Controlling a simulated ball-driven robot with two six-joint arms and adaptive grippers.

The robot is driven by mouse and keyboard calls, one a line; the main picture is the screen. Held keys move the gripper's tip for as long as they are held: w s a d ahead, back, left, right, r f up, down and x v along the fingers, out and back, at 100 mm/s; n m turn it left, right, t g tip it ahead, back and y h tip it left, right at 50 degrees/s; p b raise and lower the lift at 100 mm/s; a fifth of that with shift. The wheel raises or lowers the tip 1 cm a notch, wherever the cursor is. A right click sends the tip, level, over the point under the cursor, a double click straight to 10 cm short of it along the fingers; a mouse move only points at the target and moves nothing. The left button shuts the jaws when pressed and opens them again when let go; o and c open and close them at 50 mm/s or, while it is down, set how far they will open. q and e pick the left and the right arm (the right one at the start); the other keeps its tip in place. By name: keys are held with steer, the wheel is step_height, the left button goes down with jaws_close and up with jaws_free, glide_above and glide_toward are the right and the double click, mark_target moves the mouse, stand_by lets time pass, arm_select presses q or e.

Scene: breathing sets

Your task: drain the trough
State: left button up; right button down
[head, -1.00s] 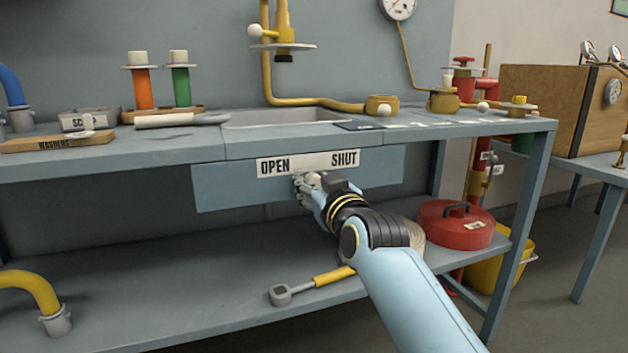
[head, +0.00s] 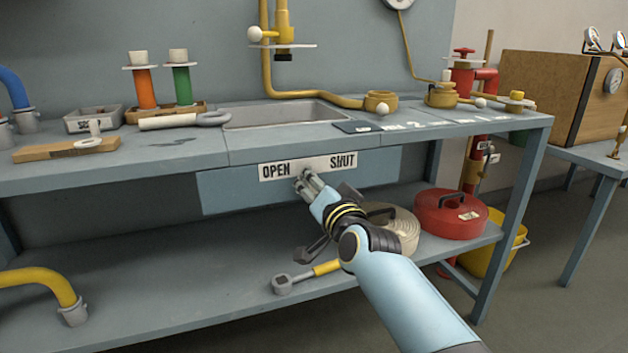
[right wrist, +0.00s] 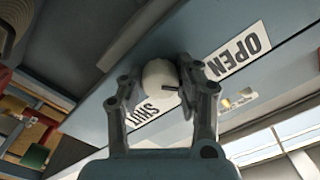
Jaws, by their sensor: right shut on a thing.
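The trough (head: 283,116) is a grey basin sunk in the bench top, and I cannot make out water in it. Below it, a white plate (head: 308,165) on the blue front panel reads OPEN at left and SHUT at right. My right gripper (head: 307,182) is at the lower edge of this plate, between the two words. In the right wrist view its fingers (right wrist: 160,82) are shut on a round white knob (right wrist: 159,73) in front of the plate. The knob is mostly hidden by the fingers in the head view. My left gripper is out of view.
A yellow pipe with a valve (head: 284,38) hangs over the trough. Orange (head: 145,88) and green (head: 181,86) pipe pieces stand on the bench. A red lidded drum (head: 450,213), a coiled hose (head: 402,235) and a yellow-handled tool (head: 290,283) are on the lower shelf.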

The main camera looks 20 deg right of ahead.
steer(key=shift+m, duration=1.3)
steer(key=c, duration=0.9)
jaws_free()
steer(key=s, duration=1.2)
steer(key=shift+d, duration=0.2)
